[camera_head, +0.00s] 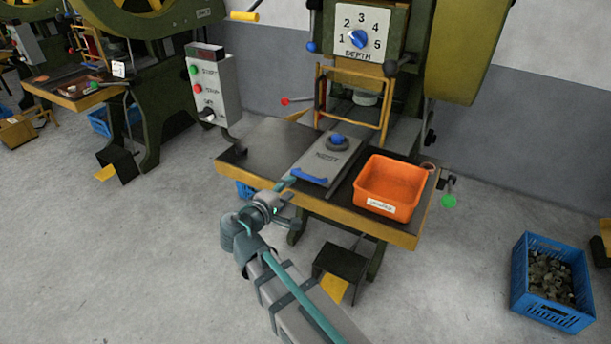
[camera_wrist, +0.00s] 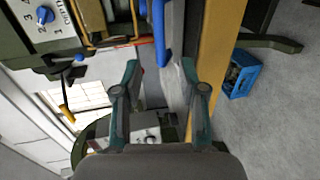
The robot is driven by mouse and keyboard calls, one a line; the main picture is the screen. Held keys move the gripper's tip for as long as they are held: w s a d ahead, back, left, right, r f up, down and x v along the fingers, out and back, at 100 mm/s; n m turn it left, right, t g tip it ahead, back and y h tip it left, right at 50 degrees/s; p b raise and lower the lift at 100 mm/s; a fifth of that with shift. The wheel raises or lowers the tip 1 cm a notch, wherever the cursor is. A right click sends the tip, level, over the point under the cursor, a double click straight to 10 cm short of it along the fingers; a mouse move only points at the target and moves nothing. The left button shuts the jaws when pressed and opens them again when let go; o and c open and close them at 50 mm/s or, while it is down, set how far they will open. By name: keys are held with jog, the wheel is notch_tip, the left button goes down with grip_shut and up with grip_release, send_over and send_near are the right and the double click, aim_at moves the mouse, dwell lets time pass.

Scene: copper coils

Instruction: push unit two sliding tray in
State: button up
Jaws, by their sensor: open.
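The sliding tray (camera_head: 323,162) is a grey plate on the table of the near press, drawn out toward the table's front edge. It has a blue bar handle (camera_head: 308,177) at its front end and a round dark piece with a blue knob (camera_head: 337,141) on top. My gripper (camera_head: 284,186) is just left of the handle's front end, at the table's front edge. In the wrist view my gripper (camera_wrist: 160,74) has its fingers apart with nothing held, and the blue handle (camera_wrist: 160,38) is just beyond them. Contact with the handle cannot be told.
An orange bin (camera_head: 387,187) stands on the table right of the tray. A yellow guard frame (camera_head: 352,98) stands behind the tray, under the press. A control box (camera_head: 212,87) is at the left. A blue crate (camera_head: 552,281) is on the floor at right. The table's left part is clear.

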aim_at(303, 176)
jog(key=x, duration=0.9)
jog(key=shift+w+d, duration=0.25)
jog(key=shift+w, duration=0.05)
grip_shut()
